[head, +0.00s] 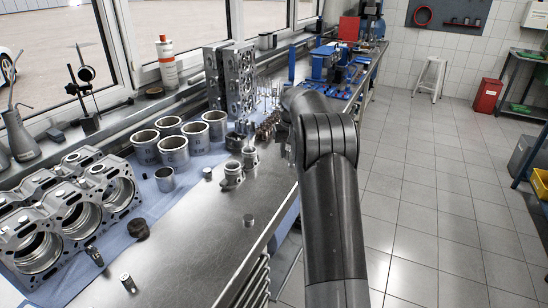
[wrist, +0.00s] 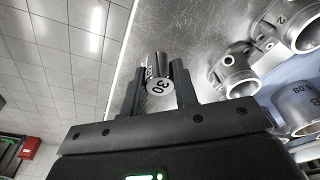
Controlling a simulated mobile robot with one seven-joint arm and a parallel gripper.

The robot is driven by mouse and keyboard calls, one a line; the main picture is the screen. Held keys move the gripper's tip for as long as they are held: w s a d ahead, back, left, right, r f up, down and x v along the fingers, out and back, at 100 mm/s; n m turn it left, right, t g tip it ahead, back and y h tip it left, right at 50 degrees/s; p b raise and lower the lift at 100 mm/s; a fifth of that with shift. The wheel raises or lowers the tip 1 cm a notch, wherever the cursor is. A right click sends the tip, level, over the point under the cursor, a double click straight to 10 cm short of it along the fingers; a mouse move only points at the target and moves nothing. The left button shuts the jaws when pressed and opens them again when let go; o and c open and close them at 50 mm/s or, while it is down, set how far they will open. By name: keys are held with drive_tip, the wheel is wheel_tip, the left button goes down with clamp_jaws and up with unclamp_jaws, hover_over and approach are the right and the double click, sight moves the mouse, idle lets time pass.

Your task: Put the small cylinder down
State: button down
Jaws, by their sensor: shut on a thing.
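In the wrist view my gripper (wrist: 158,88) has its two dark fingers closed on a small metal cylinder (wrist: 158,84). The cylinder's round end faces the camera and bears dark figures that look like "30". It is over the bench top (wrist: 195,25), close to the bench's edge. I cannot tell whether it touches the surface. In the head view my arm hides the gripper and the held cylinder.
Pistons (head: 232,175) stand close beside the gripper; one also shows in the wrist view (wrist: 234,72). Cylinder liners (head: 173,150) and an engine block (head: 65,220) occupy a blue mat on the left. Bare bench top (head: 195,240) lies in front.

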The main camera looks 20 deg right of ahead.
drive_tip(key=s+d+r, duration=0.3)
drive_tip(key=n+y, duration=0.1)
drive_tip(key=n, duration=0.9)
hover_over(161, 251)
drive_tip(key=d, duration=0.1)
drive_tip(key=shift+g, duration=0.3)
drive_tip(key=f, duration=0.6)
drive_tip(key=shift+s+d+f, duration=0.15)
drive_tip(key=shift+s+f, duration=0.1)
drive_tip(key=shift+f, duration=0.1)
drive_tip(key=shift+a+f, duration=0.3)
drive_tip(key=shift+a, duration=0.1)
drive_tip(key=shift+f, duration=1.95)
